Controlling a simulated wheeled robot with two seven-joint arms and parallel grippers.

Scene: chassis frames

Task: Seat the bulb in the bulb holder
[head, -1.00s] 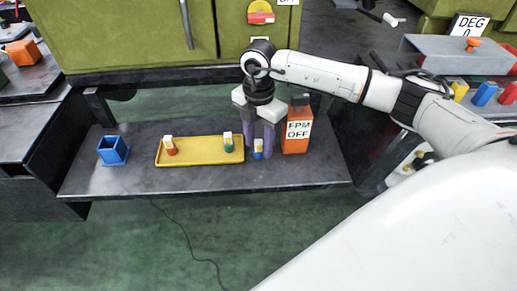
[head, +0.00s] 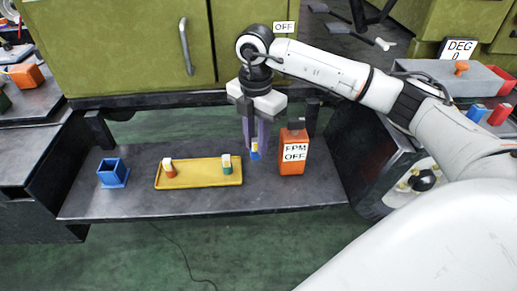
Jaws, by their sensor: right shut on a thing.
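A small bulb-like piece with a blue base and pale top (head: 255,154) is between the fingers of my right gripper (head: 256,148). The gripper points down and is shut on it, holding it a little above the dark bench; the fingers hide part of it. A blue open-topped square holder (head: 113,173) stands at the left end of the bench and looks like the bulb holder. Its inside shows only partly. My left gripper is not in view.
A yellow tray (head: 199,181) holds a red-based piece (head: 169,168) and a green-based piece (head: 227,165) between the holder and my gripper. An orange box (head: 293,158) labelled "EPM OFF" stands close right of the gripper. Green cabinets (head: 120,45) rise behind the bench (head: 270,198).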

